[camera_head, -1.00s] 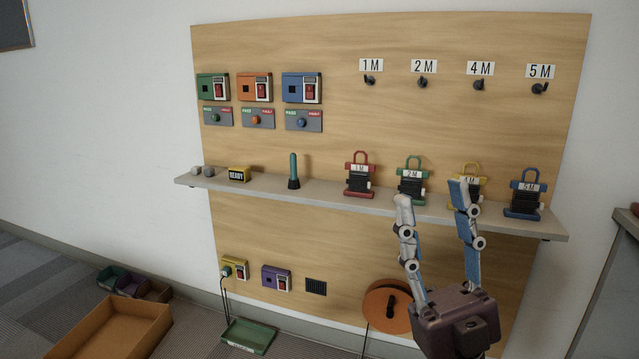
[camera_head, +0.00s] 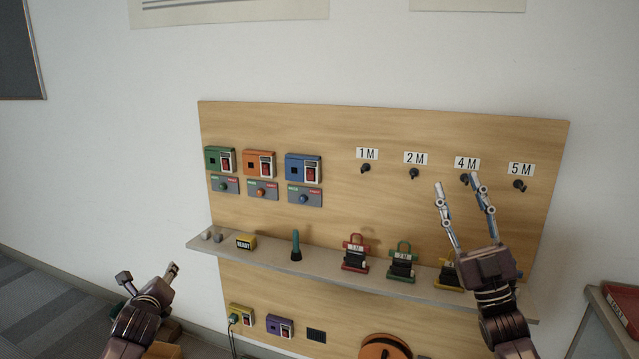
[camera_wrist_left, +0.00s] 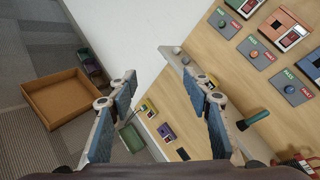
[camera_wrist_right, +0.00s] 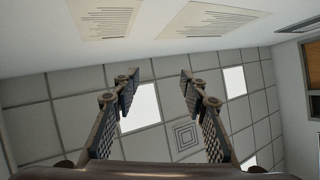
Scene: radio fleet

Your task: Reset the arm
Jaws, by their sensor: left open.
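My right gripper (camera_head: 457,185) is raised in front of the right part of the wooden board, with its fingers pointing up, spread and empty. In the right wrist view the same gripper (camera_wrist_right: 155,88) is open, with only ceiling and wall beyond it. My left gripper (camera_head: 148,272) is at the lower left of the head view, left of the board. In the left wrist view the left gripper (camera_wrist_left: 163,90) is open with nothing between its fingers.
A shelf (camera_head: 330,272) crosses the board (camera_head: 340,125) and holds red (camera_head: 355,254), green (camera_head: 402,262) and yellow radios; my right arm hides part of this row. Hooks under distance labels are above. An orange box (camera_wrist_left: 62,98) stands on the floor. A cabinet is at right.

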